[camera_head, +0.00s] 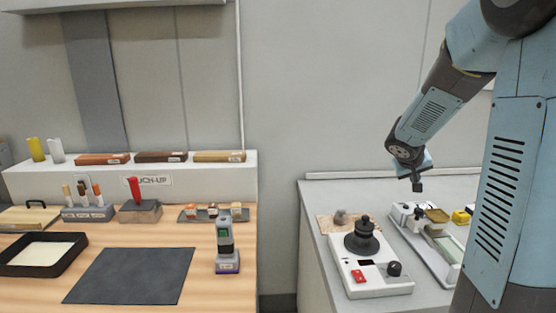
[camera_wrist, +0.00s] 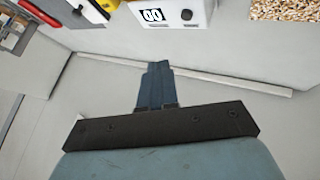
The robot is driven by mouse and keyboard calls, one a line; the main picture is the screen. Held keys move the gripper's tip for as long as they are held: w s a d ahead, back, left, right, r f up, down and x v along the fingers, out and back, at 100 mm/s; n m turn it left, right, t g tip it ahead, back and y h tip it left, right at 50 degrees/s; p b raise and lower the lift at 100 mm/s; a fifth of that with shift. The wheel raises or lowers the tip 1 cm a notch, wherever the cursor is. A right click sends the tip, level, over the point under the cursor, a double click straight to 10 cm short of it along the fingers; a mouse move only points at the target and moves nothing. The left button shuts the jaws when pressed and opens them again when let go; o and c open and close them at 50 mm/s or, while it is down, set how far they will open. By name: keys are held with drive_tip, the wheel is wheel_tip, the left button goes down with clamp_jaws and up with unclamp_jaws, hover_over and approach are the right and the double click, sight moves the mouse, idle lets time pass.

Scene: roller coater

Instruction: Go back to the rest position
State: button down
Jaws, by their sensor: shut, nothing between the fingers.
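My gripper (camera_head: 417,186) hangs at the end of my blue arm, above the grey bench (camera_head: 312,200) on the right in the head view. It points down and is shut and empty. In the wrist view my closed fingers (camera_wrist: 157,75) show at the middle, with the grey surface behind them. The gripper appears apart from everything on the bench.
A white device with a black knob (camera_head: 363,240) stands on the right bench, beside a tray (camera_head: 440,248) and small items. A wooden table (camera_head: 200,290) at left bears a dark mat (camera_head: 130,275), a black tray (camera_head: 78,258) and a handheld meter (camera_head: 226,240). A gap separates the benches.

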drive_tip(key=s+a+r+y, duration=0.2)
drive_tip(key=s+a, duration=0.4)
drive_tip(key=s, duration=0.3)
drive_tip(key=s+a+r+y, duration=0.2)
drive_tip(key=s+a, duration=0.4)
drive_tip(key=s, duration=0.4)
drive_tip(key=s+a+r+n+y, duration=0.1)
drive_tip(key=s+a+r+y, duration=0.1)
drive_tip(key=s+a, duration=0.5)
drive_tip(key=s+r, duration=0.1)
drive_tip(key=s, duration=0.2)
drive_tip(key=shift+r+g, duration=0.25)
drive_tip(key=shift+g, duration=0.05)
drive_tip(key=shift+s, duration=0.1)
